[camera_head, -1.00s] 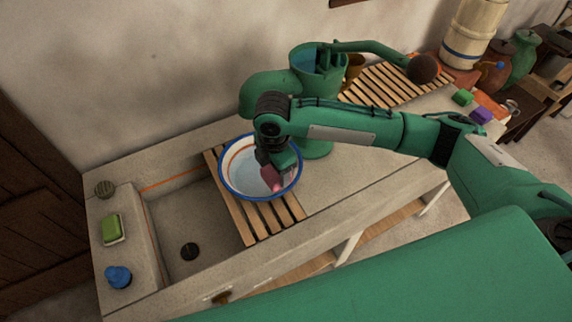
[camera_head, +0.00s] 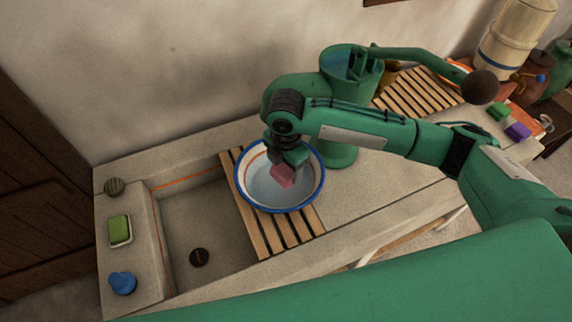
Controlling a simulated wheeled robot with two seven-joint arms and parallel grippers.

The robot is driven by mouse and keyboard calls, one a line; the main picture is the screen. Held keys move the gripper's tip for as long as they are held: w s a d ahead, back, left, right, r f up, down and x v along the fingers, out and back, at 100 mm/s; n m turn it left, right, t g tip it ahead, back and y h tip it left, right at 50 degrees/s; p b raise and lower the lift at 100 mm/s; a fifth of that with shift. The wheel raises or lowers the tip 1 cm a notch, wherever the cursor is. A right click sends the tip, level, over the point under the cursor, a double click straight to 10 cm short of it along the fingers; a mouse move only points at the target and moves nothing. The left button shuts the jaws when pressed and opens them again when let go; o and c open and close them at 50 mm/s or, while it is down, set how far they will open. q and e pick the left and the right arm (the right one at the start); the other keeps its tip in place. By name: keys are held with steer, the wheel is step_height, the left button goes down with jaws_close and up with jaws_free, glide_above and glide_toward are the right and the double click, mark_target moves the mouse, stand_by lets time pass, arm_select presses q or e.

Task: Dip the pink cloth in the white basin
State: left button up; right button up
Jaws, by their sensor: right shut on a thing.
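The white basin (camera_head: 252,196) has a blue rim and an orange line inside. It stands on a slatted wooden rack (camera_head: 262,232) beside the stone sink. My right gripper (camera_head: 288,166) reaches over the basin from the right and is shut on the pink cloth (camera_head: 282,177). The cloth is a small folded block, seen against the inside of the basin. I cannot tell whether it touches the water. The gripper's fingers are partly hidden by the wrist. My left gripper is not in view.
A green pump (camera_head: 345,75) with a long handle stands just behind the basin. The empty sink (camera_head: 205,225) is to the left. A green sponge (camera_head: 119,229) and a blue item (camera_head: 122,282) lie on its left ledge. Green and purple blocks (camera_head: 518,131) lie far right.

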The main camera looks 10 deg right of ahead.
steer(key=shift+f+b, duration=0.35)
steer(key=shift+f, duration=0.3)
steer(key=shift+f+b, duration=0.85)
steer(key=shift+f, duration=1.2)
steer(key=shift+f+b, duration=0.5)
steer(key=shift+f, duration=1.5)
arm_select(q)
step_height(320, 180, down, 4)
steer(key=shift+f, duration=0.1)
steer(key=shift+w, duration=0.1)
arm_select(e)
steer(key=shift+f, duration=0.15)
steer(key=shift+f, duration=0.5)
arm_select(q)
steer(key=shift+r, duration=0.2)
